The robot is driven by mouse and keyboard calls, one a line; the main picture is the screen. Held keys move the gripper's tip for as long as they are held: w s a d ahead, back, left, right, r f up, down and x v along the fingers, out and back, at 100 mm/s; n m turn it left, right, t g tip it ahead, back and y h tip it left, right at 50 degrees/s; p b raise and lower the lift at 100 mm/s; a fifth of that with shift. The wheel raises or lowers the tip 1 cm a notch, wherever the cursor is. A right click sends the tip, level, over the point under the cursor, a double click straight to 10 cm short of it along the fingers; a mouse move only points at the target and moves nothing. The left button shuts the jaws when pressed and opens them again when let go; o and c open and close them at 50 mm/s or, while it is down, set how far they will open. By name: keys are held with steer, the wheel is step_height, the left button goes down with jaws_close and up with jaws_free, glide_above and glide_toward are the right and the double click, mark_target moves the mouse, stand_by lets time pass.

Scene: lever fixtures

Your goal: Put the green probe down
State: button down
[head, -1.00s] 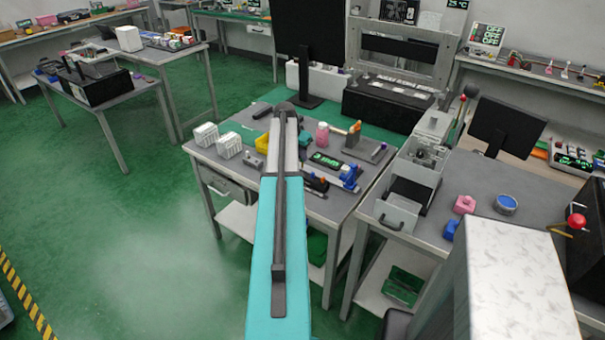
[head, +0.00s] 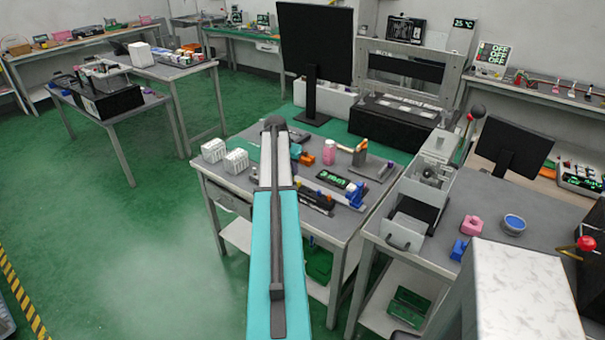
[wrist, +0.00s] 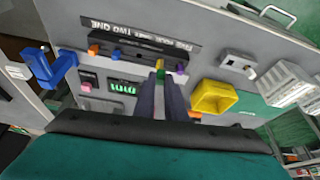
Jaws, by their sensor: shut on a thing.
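The green probe (wrist: 159,64) shows in the wrist view as a small green piece at the tips of my gripper (wrist: 163,80). My gripper is shut on it, with the two dark fingers close together. The fingers reach over a long black rack (wrist: 135,55) with white lettering. Orange (wrist: 92,50), blue (wrist: 116,54) and purple (wrist: 180,68) pieces stand along this rack. In the head view my arm hides the gripper and the probe; part of the rack (head: 316,200) shows.
A yellow bin (wrist: 213,97) lies right of my fingers in the wrist view. A display with green digits (wrist: 123,88) and a blue clamp (wrist: 40,68) are to the left. White racks (head: 236,161) stand at the bench's left. A black monitor (head: 313,45) stands behind.

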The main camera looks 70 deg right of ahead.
steer(key=w+a+r+n+t+y+b, duration=0.15)
steer(key=w+a+r+n, duration=0.3)
steer(key=w+a, duration=1.15)
steer(key=w+a+r+n+t+h, duration=0.15)
steer(key=w+a+r+n, duration=0.3)
steer(key=w+a, duration=1.1)
steer(key=a+r+n+y, duration=0.1)
steer(key=a+r+n, duration=0.1)
steer(key=a, duration=1.3)
steer(key=w+a+r+n+t+y, duration=0.1)
steer(key=a+n, duration=0.4)
steer(key=a, duration=1)
steer(key=w+a+r+n+t+y+b, duration=0.1)
steer(key=a+r+n+y, duration=0.1)
steer(key=a, duration=1.3)
steer(key=shift+w+a+r+n, duration=0.25)
steer(key=shift+r+n, duration=0.25)
steer(key=shift+n, duration=0.4)
steer(key=shift+s, duration=0.15)
